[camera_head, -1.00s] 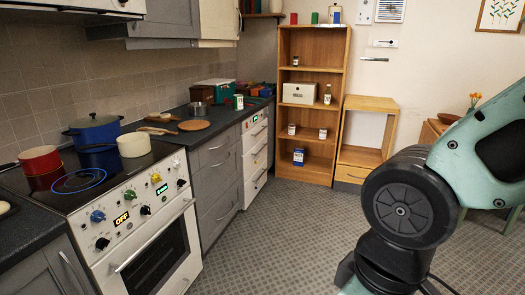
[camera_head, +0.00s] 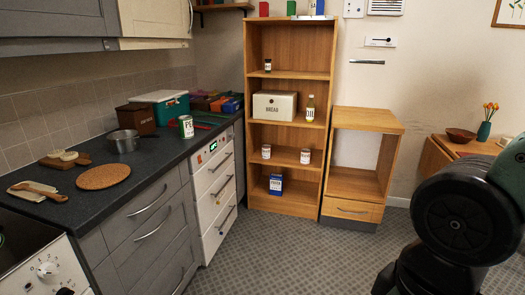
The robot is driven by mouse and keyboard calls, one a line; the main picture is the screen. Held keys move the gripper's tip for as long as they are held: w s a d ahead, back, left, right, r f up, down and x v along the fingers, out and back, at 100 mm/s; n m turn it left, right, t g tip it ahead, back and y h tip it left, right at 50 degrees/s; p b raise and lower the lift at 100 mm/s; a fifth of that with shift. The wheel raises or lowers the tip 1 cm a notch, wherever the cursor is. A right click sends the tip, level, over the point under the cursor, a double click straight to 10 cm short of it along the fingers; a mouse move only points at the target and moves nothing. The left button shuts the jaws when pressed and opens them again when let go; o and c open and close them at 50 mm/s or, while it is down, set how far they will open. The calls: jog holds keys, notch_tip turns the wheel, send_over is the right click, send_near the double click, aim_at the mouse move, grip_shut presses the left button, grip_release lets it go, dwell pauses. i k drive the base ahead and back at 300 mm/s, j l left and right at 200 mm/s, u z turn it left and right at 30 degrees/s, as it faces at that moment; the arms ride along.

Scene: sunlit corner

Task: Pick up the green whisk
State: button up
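I cannot make out a whisk for certain. A thin green item (camera_head: 212,114) lies at the back of the dark counter (camera_head: 145,182), right of a white and green can (camera_head: 186,127); it is too small to tell what it is. A thin red item (camera_head: 204,124) lies close to it. My gripper is out of view; only dark and pale green links of my arm show at the lower right.
A bookcase (camera_head: 290,212) stands beyond. The middle floor is clear.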

aim_at(225, 117)
jog(key=i+u, duration=0.2)
jog(key=i, duration=0.35)
jog(key=i+l+u, duration=0.15)
jog(key=i, duration=0.35)
jog(key=i+l+u, duration=0.2)
jog(key=i, duration=0.35)
jog(key=i+l+u, duration=0.95)
jog(key=i+l, duration=0.25)
jog(key=i+l+u, duration=0.4)
jog(key=i+l, duration=0.35)
jog(key=l, duration=0.1)
